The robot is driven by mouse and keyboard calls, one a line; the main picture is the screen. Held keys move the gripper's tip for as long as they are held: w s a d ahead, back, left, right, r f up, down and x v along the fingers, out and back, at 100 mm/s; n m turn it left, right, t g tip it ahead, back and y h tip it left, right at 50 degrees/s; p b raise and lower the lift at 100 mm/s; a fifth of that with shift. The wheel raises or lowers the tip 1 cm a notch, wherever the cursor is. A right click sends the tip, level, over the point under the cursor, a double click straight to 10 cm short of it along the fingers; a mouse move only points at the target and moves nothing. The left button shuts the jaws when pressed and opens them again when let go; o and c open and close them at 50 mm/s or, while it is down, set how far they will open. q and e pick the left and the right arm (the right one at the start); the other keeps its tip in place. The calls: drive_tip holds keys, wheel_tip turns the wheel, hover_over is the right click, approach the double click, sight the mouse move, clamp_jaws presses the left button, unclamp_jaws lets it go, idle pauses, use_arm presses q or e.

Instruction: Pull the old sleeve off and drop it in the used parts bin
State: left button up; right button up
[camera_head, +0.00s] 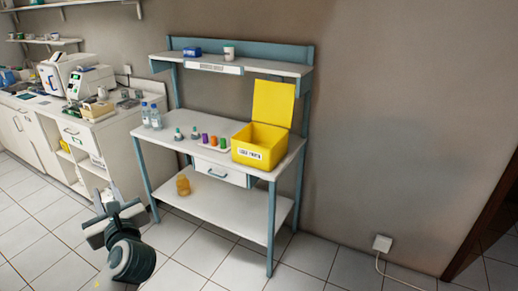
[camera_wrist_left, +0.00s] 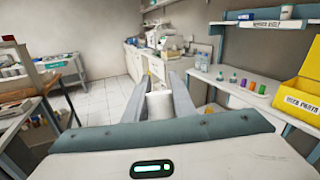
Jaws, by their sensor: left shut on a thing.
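My left gripper (camera_head: 106,194) is in the lower left of the head view, out in front of the workbench and well left of the bin. In the left wrist view its two fingers (camera_wrist_left: 158,82) are closed on a white cylindrical piece, which looks like the old sleeve (camera_wrist_left: 159,104). The used parts bin (camera_head: 259,155) is a yellow box with a white label and its lid standing open, on the right of the bench top. It also shows at the right edge of the left wrist view (camera_wrist_left: 299,104). My right gripper is not in view.
The bench top (camera_head: 177,143) carries two clear bottles (camera_head: 151,116), small dark-capped bottles and a tray with several coloured pieces (camera_head: 213,141). A shelf (camera_head: 270,67) overhangs its back. An orange bottle (camera_head: 183,185) stands on the lower shelf. The tiled floor in front is clear.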

use_arm(q)
drive_tip(key=shift+d, duration=0.1)
idle(0.4)
drive_tip(key=s+d+f+m+t+h, duration=0.1)
drive_tip(key=s+d+f+m+h, duration=0.2)
drive_tip(key=d+h, duration=0.2)
drive_tip(key=s+d+f+m+t+h, duration=0.2)
drive_tip(key=s+d+f+m+h, duration=0.1)
drive_tip(key=d, duration=0.9)
drive_tip(key=s+m+h, duration=0.1)
drive_tip(key=h, duration=0.1)
drive_tip(key=shift+d+m+t+h, duration=0.15)
drive_tip(key=shift+m+t+h, duration=0.15)
drive_tip(key=shift+h, duration=0.1)
drive_tip(key=shift+w+f, duration=0.1)
